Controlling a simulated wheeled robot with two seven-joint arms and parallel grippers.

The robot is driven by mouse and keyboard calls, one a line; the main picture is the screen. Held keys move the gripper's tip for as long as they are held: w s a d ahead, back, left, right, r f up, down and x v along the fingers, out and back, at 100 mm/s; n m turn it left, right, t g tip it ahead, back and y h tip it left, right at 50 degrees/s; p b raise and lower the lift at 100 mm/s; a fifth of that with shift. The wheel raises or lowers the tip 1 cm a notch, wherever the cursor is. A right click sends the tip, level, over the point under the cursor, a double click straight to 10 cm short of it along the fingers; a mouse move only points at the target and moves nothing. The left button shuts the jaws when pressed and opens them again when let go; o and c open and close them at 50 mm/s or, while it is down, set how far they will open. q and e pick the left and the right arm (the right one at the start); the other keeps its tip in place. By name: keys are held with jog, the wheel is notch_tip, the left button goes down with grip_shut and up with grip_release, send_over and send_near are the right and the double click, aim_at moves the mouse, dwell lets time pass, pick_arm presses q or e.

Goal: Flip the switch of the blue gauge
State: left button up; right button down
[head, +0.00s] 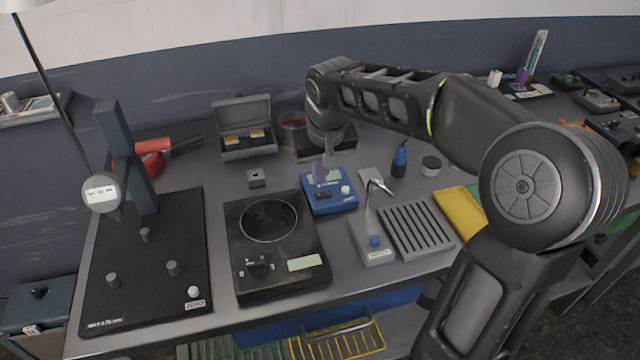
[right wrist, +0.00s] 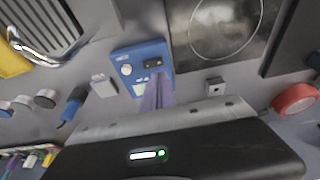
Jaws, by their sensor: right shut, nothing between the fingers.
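The blue gauge (head: 332,203) sits on the grey bench, right of the black hot plate. It has a black switch (head: 323,195), a white knob (head: 345,189) and a pale display partly covered by my fingers. My right gripper (head: 319,174), with purple fingers, is shut and empty over the back of the gauge. In the right wrist view the gauge (right wrist: 128,55) lies just beyond the shut fingers (right wrist: 157,82), with the black switch (right wrist: 152,63) close to their tips. I cannot tell whether the tips touch it. My left gripper is not in view.
The hot plate (head: 236,235) stands left of the gauge, and a small device with a bent metal arm (head: 372,256) stands in front right. A slatted grey tray (head: 418,229), a blue-handled tool (head: 400,160) and an open grey case (head: 245,148) are nearby.

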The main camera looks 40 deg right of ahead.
aim_at(319, 194)
jog(key=shift+f, duration=1.85)
